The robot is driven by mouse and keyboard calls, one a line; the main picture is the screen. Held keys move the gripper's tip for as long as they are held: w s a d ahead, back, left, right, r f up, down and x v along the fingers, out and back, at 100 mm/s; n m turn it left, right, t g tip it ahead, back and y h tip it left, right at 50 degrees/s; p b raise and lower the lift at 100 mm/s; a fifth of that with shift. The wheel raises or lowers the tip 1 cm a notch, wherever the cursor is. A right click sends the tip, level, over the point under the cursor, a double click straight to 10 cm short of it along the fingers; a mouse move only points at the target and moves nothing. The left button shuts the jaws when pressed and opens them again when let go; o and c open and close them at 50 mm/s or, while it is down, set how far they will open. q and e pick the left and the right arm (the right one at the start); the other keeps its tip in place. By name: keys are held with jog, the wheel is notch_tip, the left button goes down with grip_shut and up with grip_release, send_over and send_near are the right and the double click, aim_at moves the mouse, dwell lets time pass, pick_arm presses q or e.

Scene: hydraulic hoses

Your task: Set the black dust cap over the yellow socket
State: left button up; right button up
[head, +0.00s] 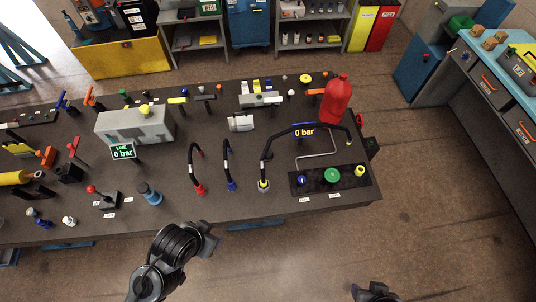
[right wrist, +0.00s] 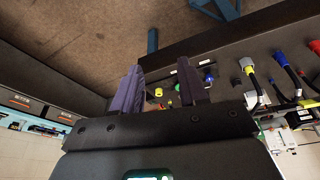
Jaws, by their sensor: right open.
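The yellow socket (head: 360,171) stands at the right end of a dark panel (head: 318,187) on the table, beside a green round fitting (head: 332,175) and a blue one (head: 302,180). I cannot pick out the black dust cap with certainty in either view. My right gripper (head: 374,291) is at the bottom edge of the head view, off the table's front. In the right wrist view its two fingers (right wrist: 162,82) are apart, with no held object visible between them. My left gripper (head: 209,241) hangs in front of the table; its finger opening is not clear.
Three standing black hoses have a red (head: 200,190), a blue (head: 231,186) and a yellow (head: 263,185) base fitting, left of the panel. A red bottle (head: 336,98) stands behind the panel. A blue-topped knob (head: 150,194) is near the front edge. Floor right of the table is clear.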

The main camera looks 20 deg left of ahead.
jog(key=shift+o, duration=0.3)
jog(key=o, duration=0.8)
jog(key=shift+a, duration=0.1)
jog(key=shift+w, duration=0.1)
